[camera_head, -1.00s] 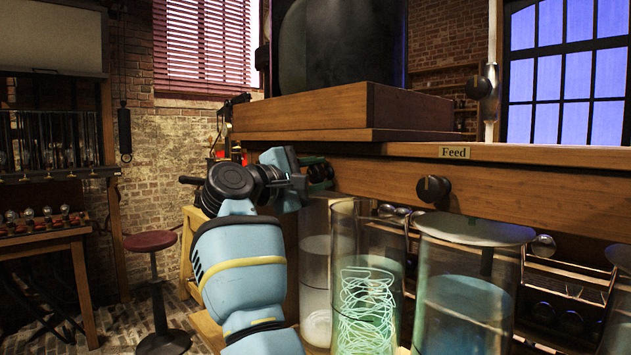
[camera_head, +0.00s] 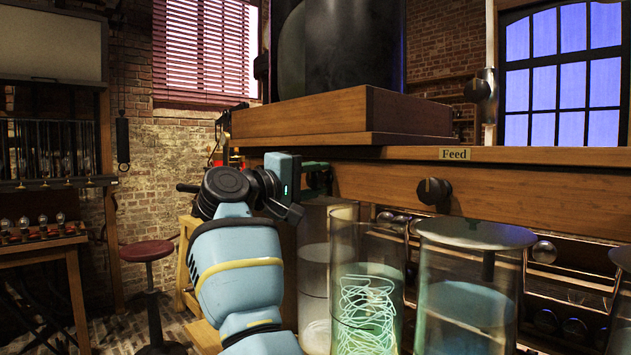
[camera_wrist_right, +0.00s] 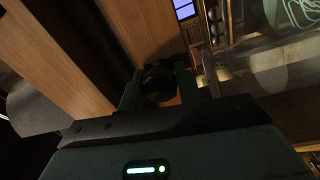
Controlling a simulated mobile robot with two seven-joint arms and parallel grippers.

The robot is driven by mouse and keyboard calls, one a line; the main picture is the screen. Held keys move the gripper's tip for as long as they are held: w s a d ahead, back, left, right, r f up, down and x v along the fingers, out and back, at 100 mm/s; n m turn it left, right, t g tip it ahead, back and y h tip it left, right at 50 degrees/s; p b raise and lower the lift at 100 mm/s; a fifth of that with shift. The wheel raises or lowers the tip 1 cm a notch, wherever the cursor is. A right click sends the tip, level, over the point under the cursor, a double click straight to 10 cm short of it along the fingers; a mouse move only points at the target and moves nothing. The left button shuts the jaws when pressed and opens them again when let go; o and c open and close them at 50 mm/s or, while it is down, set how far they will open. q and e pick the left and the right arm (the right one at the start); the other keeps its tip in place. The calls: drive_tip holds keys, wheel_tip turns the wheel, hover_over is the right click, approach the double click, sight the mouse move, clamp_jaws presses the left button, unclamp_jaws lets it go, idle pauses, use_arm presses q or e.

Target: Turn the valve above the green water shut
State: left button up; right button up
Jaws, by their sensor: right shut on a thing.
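My right gripper (camera_head: 312,178) is at the wooden beam above the jars, at the middle left of the head view. In the right wrist view its fingers (camera_wrist_right: 158,88) are shut around a round dark valve knob (camera_wrist_right: 158,78). The gripper hides most of this knob in the head view. A glass jar with greenish water and a pale coil (camera_head: 366,300) stands below and a little to the right of the gripper. My left gripper is not in view.
Another dark knob (camera_head: 433,191) is on the beam under the "Feed" label (camera_head: 454,154). A lidded jar of bluish water (camera_head: 466,310) stands at the right and a paler jar (camera_head: 315,260) behind my arm. A red stool (camera_head: 147,251) stands at the left.

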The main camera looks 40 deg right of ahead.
drive_tip(key=shift+r, duration=0.25)
drive_tip(key=o, duration=0.9)
drive_tip(key=shift+o, duration=0.2)
